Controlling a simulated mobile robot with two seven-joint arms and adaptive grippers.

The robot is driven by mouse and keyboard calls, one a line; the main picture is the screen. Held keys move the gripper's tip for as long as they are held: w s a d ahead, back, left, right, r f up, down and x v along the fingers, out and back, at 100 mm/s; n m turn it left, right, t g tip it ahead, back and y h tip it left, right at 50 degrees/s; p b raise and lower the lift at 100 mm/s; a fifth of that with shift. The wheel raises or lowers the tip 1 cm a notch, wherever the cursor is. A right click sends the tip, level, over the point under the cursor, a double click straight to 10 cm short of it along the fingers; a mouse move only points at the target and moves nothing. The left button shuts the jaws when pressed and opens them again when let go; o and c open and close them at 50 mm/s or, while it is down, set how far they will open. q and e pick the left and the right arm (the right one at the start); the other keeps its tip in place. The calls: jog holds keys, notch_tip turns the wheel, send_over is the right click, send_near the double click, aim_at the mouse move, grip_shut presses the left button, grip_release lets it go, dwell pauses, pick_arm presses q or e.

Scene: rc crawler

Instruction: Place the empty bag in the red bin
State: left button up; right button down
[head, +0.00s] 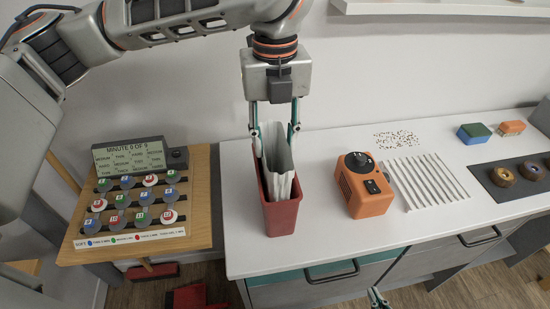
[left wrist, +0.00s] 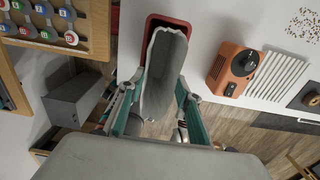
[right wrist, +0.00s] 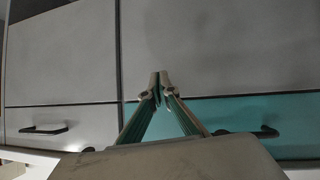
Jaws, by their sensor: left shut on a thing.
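The empty bag (head: 279,165) is grey-white with an open top, held upright over the mouth of the red bin (head: 282,217). Its lower part is hidden behind the bin's front wall, so it appears to reach inside. My left gripper (head: 275,133) points straight down and is shut on the bag near its top. In the left wrist view the bag (left wrist: 163,75) stands between the fingers and covers part of the bin (left wrist: 168,20). My right gripper (head: 378,298) is low in front of the drawers; its fingertips (right wrist: 158,82) meet with nothing between them.
An orange device (head: 366,188) stands right of the bin, beside a white slatted rack (head: 425,182). A wooden board with coloured knobs and a display (head: 130,158) is at the left. The white counter's (head: 330,235) front edge is close to the bin.

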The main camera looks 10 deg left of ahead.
pick_arm(q)
notch_tip(320, 180, down, 4)
jog(key=shift+f+b, duration=0.15)
jog(key=shift+b, duration=0.25)
jog(key=o, duration=0.9)
jog(key=shift+f, duration=0.15)
notch_tip(320, 180, up, 12)
jog(key=p, duration=0.2)
jog(key=shift+r+p, duration=0.2)
jog(key=shift+p, duration=0.1)
